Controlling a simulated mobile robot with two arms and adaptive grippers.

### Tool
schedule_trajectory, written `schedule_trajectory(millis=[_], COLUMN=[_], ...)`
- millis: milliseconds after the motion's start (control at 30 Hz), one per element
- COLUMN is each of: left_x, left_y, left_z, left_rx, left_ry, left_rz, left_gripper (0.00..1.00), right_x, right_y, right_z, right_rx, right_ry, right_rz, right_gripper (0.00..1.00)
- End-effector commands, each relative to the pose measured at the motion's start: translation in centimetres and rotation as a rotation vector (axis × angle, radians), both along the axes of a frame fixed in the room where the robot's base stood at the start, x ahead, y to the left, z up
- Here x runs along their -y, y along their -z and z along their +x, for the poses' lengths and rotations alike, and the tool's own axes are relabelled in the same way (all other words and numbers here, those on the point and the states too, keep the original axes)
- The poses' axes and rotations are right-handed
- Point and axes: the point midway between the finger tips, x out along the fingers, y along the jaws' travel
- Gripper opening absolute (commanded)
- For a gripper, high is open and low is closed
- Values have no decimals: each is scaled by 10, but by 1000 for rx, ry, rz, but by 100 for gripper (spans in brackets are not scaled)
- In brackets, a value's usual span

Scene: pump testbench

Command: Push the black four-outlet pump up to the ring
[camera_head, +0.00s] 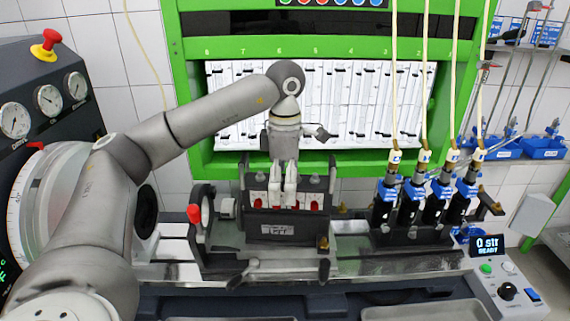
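The black pump (285,222) sits on the bench bed in the middle, with a row of white and red outlets along its front upper face. Its left end carries a round silver shaft end (228,208). A dark ring (147,213) on the drive side is at the left, partly hidden by my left arm. A gap shows between the ring and the pump's side. My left gripper (283,200) points down at the pump's outlets, its two fingers close together. I cannot tell whether they touch or hold anything. My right gripper is out of view.
A red-knobbed lever (194,213) stands between ring and pump. A clamp handle (285,268) lies in front of the pump. Several blue-and-black injectors (410,198) with hoses stand at the right. Trays (425,311) lie at the front.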

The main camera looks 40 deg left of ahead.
Motion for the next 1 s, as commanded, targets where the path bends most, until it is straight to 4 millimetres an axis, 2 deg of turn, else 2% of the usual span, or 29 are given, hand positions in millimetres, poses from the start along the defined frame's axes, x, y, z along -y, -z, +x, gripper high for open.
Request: schedule_trajectory(millis=[200, 467, 567, 1000], left_x=[0, 0, 0, 0], left_y=[14, 16, 16, 16], left_z=[0, 0, 0, 0], left_rx=[1, 1, 1, 0], left_ry=[-1, 0, 0, 0], left_rz=[1, 1, 1, 0], left_gripper=[100, 100, 90, 33], right_x=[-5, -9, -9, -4], right_y=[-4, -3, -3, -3], right_z=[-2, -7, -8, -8], right_rx=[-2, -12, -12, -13], right_ry=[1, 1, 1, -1], right_rz=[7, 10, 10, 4], right_gripper=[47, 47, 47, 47])
